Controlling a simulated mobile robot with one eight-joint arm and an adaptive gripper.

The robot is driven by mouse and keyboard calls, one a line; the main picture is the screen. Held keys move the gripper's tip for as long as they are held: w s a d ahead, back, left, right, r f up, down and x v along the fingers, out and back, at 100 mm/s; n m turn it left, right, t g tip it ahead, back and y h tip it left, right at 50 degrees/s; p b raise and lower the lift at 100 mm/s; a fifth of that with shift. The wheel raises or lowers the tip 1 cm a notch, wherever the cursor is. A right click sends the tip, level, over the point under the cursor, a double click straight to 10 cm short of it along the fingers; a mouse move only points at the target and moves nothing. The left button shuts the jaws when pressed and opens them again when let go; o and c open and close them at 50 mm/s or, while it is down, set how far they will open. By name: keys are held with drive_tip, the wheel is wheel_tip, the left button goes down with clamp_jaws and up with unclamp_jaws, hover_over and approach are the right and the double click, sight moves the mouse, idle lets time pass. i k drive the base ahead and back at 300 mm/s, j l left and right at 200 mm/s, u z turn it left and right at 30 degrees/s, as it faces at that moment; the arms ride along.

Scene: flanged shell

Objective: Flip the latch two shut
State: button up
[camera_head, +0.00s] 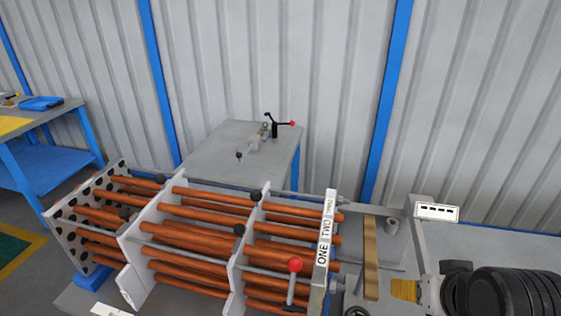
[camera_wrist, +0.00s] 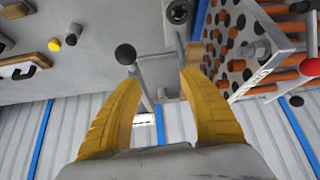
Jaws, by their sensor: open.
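A white strip (camera_head: 326,240) marked ONE, TWO and a third, hard-to-read label stands at the right end of the tube bundle. A red-knobbed lever (camera_head: 295,267) stands upright just left of it, near the ONE end. I cannot tell which lever is latch two. My gripper (camera_head: 402,290) is right of the strip, apart from it, with yellow fingers. In the wrist view my gripper (camera_wrist: 160,80) is open, and a black-knobbed lever (camera_wrist: 125,54) shows between and beyond the fingertips, nearer the left one. Contact is unclear. A red knob (camera_wrist: 310,67) is at the right edge.
The copper tube bundle (camera_head: 205,225) with white plates fills the front left. A tan bar (camera_head: 370,258) stands between the strip and my gripper. A blue workbench (camera_head: 45,150) is far left.

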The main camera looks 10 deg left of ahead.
sight(240, 229)
drive_tip(key=u, duration=1.3)
